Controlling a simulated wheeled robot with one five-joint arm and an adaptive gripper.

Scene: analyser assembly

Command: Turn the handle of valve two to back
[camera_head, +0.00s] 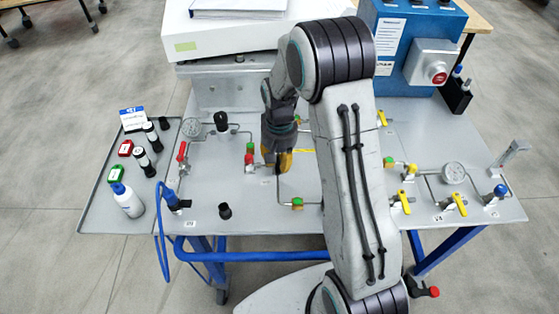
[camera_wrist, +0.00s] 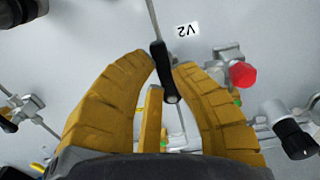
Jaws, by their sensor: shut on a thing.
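My gripper (camera_head: 277,162) has yellow fingers and points down at the grey panel (camera_head: 235,205), left of its middle. In the wrist view my gripper (camera_wrist: 165,70) is shut on a black valve handle (camera_wrist: 160,62), which sits between the fingertips. A thin metal rod or pipe runs from the handle's far end to the top of that view. A white label reading V2 (camera_wrist: 187,29) lies on the panel beside it, upside down. In the head view the fingers and arm hide most of this valve.
A valve with a red handle (camera_head: 182,152) and a gauge (camera_head: 191,127) stand to the left. Several yellow-handled valves (camera_head: 405,202) and another gauge (camera_head: 454,173) are on the right. A side tray (camera_head: 103,213) holds bottles. A white box (camera_head: 230,38) and blue box (camera_head: 417,25) stand behind.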

